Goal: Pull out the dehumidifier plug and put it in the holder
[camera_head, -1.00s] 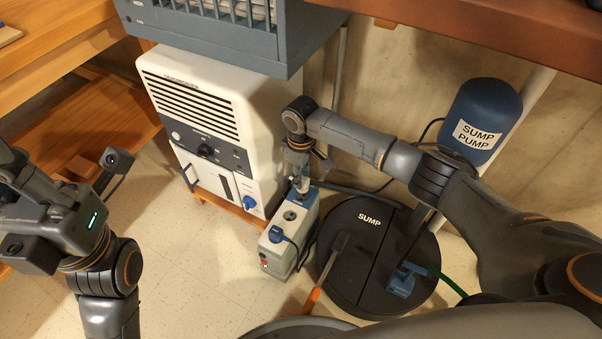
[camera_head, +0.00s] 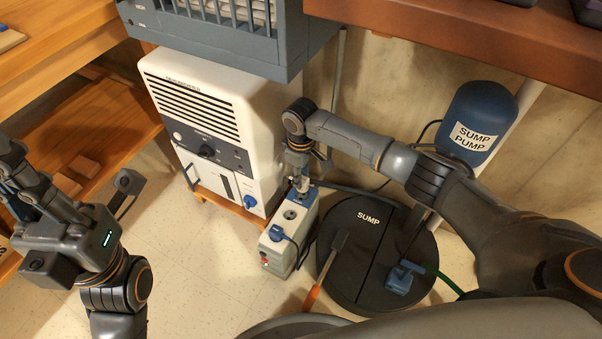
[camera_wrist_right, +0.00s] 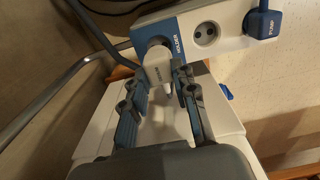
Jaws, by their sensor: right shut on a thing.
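A long pale power strip (camera_head: 288,228) with blue parts stands on the floor beside the white dehumidifier (camera_head: 262,130). My right gripper (camera_head: 300,183) is at its far end. In the right wrist view the gripper (camera_wrist_right: 158,88) is shut on the white dehumidifier plug (camera_wrist_right: 158,68), which has small lettering.
A blue pump plug (camera_head: 277,233) sits in the strip's near end. The black sump lid (camera_head: 345,265), an orange-handled tool (camera_head: 312,298) and the blue sump pump tank (camera_head: 480,115) are to the right. A blue-grey crate (camera_head: 225,40) overhangs the dehumidifier.

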